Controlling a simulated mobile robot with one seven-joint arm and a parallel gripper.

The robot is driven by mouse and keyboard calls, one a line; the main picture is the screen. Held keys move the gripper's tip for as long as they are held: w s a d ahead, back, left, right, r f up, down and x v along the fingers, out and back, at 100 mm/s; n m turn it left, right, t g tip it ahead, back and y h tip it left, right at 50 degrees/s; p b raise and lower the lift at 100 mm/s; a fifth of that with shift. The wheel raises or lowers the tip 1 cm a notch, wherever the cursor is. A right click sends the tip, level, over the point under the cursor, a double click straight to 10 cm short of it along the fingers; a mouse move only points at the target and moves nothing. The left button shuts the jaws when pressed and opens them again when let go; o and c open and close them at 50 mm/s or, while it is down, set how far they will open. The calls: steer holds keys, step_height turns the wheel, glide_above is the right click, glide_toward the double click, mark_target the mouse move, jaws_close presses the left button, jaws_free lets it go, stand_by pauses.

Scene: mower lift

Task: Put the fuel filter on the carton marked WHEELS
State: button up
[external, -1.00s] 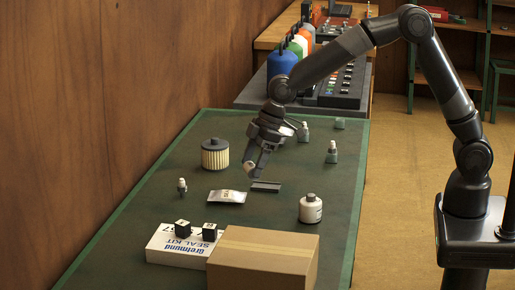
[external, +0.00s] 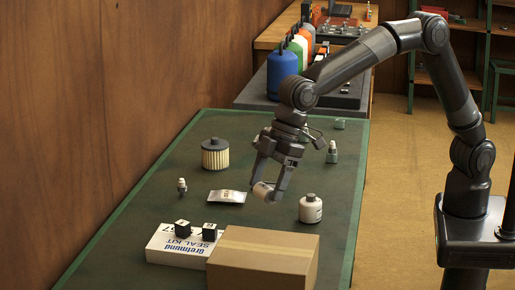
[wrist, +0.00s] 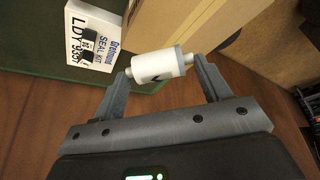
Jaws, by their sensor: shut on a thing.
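The fuel filter (external: 262,191) is a small white cylinder with narrow end nozzles. My gripper (external: 268,189) is shut on it and holds it above the green bench. In the wrist view the filter (wrist: 158,66) lies crosswise between the two fingertips (wrist: 160,72). A closed brown carton (external: 262,250) stands at the near end of the bench, nearer the camera than my gripper. It also shows in the wrist view (wrist: 185,22), beyond the filter. No WHEELS marking is readable on its visible faces.
A white seal kit box (external: 180,250) with two small black cubes touches or nearly touches the carton's left side. A silver packet (external: 227,196), a pleated filter (external: 215,154) and a small bottle (external: 182,186) are to the left.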

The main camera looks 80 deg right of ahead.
steer(key=a+f, duration=0.1)
steer(key=a, duration=0.1)
steer(key=a+f, duration=0.1)
steer(key=a, duration=0.1)
steer(key=s+a+f, duration=0.1)
steer(key=a+f, duration=0.1)
steer(key=a, duration=0.1)
steer(key=shift+f, duration=2.15)
steer(key=shift+f, duration=0.1)
steer(key=o, duration=0.9)
steer(key=shift+o, duration=0.3)
steer(key=v, duration=1.2)
